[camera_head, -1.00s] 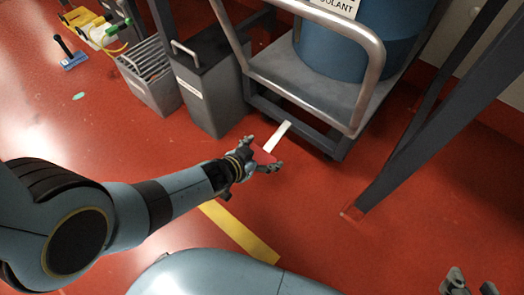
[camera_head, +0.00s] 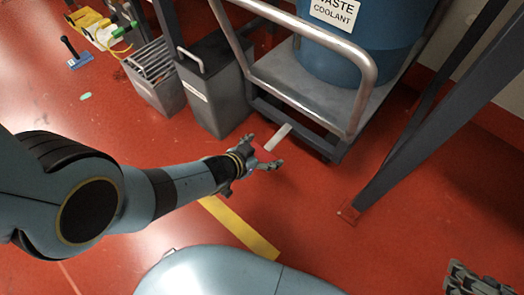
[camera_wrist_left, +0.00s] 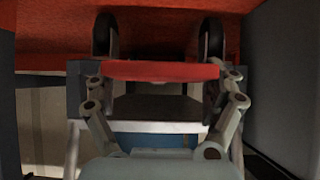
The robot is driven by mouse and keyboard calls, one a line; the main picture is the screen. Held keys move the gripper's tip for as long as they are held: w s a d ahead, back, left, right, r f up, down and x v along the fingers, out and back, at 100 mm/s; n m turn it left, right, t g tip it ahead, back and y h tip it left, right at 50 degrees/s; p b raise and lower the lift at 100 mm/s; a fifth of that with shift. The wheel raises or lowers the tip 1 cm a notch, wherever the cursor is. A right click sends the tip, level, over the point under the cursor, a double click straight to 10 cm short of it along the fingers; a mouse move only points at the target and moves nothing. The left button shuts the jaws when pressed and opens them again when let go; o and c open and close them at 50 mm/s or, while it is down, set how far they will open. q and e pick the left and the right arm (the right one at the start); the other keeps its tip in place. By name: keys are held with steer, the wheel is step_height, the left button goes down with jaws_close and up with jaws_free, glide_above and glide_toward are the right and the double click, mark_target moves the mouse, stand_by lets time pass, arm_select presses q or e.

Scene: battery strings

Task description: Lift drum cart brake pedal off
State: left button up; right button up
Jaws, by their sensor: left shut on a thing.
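The drum cart (camera_head: 310,98) is a grey platform with a tubular handle. It carries a blue drum (camera_head: 345,65) labelled as waste coolant. The brake pedal's pale lever (camera_head: 279,136) sticks out from the cart's lower front edge. Its red pad (camera_wrist_left: 160,71) spans between the fingers in the left wrist view. My left gripper (camera_head: 264,155) is shut on the pedal, low in front of the cart, and hides most of the pad in the head view. My right gripper (camera_head: 472,282) is at the bottom right, partly cut off and away from the cart; its jaw state is unclear.
A grey bin (camera_head: 212,90) with a handle stands just left of the cart, beside a slatted crate (camera_head: 154,75). A dark slanted post (camera_head: 420,135) meets the floor at right. Red floor in front is clear, with a yellow stripe (camera_head: 238,228).

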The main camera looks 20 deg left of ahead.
arm_select(q)
steer(key=shift+w+d+r, duration=0.25)
steer(key=shift+w+r, duration=0.1)
steer(key=shift+r, duration=0.2)
arm_select(e)
steer(key=shift+s+r+g, duration=0.1)
steer(key=shift+r+g, duration=0.2)
steer(key=shift+r, duration=0.15)
arm_select(q)
steer(key=o, duration=1.5)
steer(key=shift+c, duration=0.2)
steer(key=shift+f, duration=0.1)
steer(key=shift+s+a, duration=0.15)
steer(key=shift+s, duration=0.1)
steer(key=shift+s+a+r, duration=0.1)
steer(key=shift+s+r, duration=0.1)
steer(key=shift+s, duration=0.25)
steer(key=v, duration=1)
steer(key=shift+r, duration=0.35)
